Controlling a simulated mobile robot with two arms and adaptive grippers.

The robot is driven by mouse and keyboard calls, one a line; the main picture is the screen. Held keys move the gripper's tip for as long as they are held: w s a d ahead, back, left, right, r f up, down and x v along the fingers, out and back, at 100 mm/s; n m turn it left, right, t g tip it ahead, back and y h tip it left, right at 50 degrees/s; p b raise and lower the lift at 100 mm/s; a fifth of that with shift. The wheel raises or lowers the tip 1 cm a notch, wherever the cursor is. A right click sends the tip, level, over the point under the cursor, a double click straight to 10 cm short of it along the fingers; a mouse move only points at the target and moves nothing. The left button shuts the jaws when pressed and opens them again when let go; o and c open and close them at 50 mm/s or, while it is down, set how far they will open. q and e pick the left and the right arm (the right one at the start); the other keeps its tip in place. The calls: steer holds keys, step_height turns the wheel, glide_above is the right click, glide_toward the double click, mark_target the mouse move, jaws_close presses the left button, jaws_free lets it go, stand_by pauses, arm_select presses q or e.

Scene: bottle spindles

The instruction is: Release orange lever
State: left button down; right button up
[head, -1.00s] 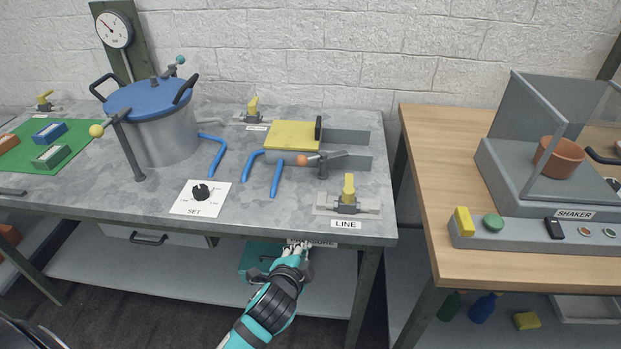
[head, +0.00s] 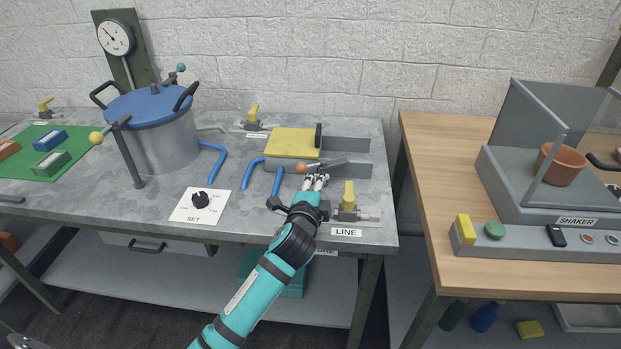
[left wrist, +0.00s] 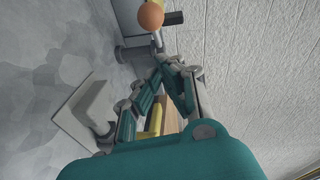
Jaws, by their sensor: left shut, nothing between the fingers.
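The orange lever's ball knob (head: 301,168) sits at the front of the grey clamp fixture, at the left end of its short arm. In the left wrist view the orange ball (left wrist: 151,16) is at the top, beyond my fingertips. My left gripper (head: 315,181) is shut and empty, just in front and right of the ball, close to the fixture's front; it also shows in the left wrist view (left wrist: 172,62). A small gap seems to lie between fingers and ball. The lever's pivot is partly hidden by the fingers.
A yellow-handled valve (head: 348,200) marked LINE stands just right of my left gripper. Blue tubes (head: 250,173) end to the left. A dial card (head: 201,205) and a blue-lidded pot (head: 155,125) are further left. A yellow plate (head: 292,143) lies behind the lever.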

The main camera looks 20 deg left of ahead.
mark_target(306, 170)
arm_select(q)
steer(key=shift+w+a+f, duration=0.15)
steer(key=shift+w+a, duration=0.25)
steer(key=shift+a, duration=0.3)
steer(key=shift+w+a+f, duration=0.15)
steer(key=shift+w+a, duration=0.25)
steer(key=shift+a, duration=0.25)
steer(key=m+h+p, duration=0.1)
steer(key=p, duration=0.1)
steer(key=a+h+p, duration=0.1)
steer(key=shift+w+a+r+m+p, duration=0.1)
steer(key=shift+r+m+p, duration=0.25)
steer(key=shift+m+p, duration=0.05)
steer(key=shift+a+f+m+h+p, duration=0.15)
steer(key=shift+a+m+h+p, duration=0.3)
steer(key=shift+h+p, duration=0.35)
steer(key=shift+w+a+f, duration=0.1)
steer(key=shift+a, duration=0.1)
steer(key=shift+f, duration=0.1)
